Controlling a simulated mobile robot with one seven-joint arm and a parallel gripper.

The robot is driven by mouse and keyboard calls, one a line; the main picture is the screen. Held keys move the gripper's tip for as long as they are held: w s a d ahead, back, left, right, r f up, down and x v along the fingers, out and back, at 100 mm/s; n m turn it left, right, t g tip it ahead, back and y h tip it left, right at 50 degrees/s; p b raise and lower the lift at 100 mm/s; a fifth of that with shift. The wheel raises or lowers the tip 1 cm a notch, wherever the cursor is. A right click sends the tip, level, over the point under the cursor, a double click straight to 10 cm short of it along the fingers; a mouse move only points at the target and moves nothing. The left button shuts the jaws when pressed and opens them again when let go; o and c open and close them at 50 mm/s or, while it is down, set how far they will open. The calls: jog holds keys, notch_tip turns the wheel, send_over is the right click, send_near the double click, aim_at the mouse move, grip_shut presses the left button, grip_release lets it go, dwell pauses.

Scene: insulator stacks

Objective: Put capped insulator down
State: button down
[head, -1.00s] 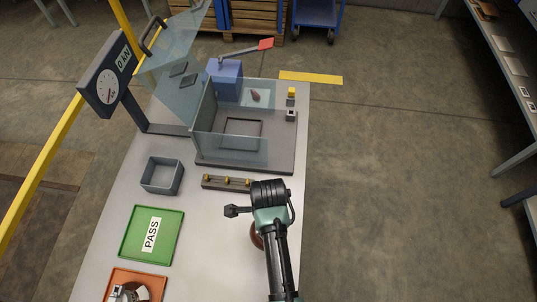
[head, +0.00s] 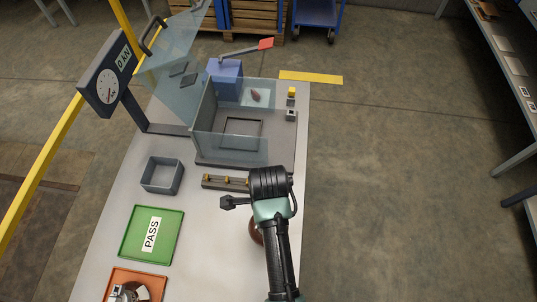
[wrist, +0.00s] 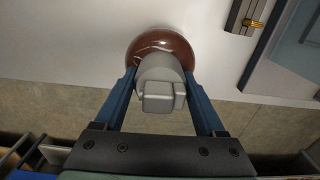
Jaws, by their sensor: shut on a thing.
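The capped insulator (wrist: 160,45) is a glossy brown disc with a grey metal cap (wrist: 161,80). In the wrist view my gripper (wrist: 160,77) is shut on it, with a blue finger on each side of the cap. In the head view only a brown edge of the insulator (head: 255,232) shows beside my arm, over the right part of the grey table (head: 205,235). My fingers are hidden there. I cannot tell whether the insulator touches the table.
A green PASS tray (head: 150,235), an orange tray (head: 152,276) holding another part, and a grey open bin (head: 162,175) lie to the left. A dark rack with brass pegs (head: 225,183) and a clear-walled test enclosure (head: 230,150) stand beyond my arm.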

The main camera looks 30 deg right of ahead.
notch_tip(320, 180, up, 5)
jog(key=shift+r, duration=0.1)
jog(key=shift+w+a+n, duration=0.25)
jog(key=shift+a+n, duration=0.2)
jog(key=shift+n, duration=0.45)
jog(key=w+a+n, duration=0.3)
jog(key=a+n, duration=0.7)
jog(key=n, duration=1.2)
jog(key=shift+r+n, duration=0.3)
jog(key=shift+r, duration=0.1)
jog(key=shift+a, duration=0.2)
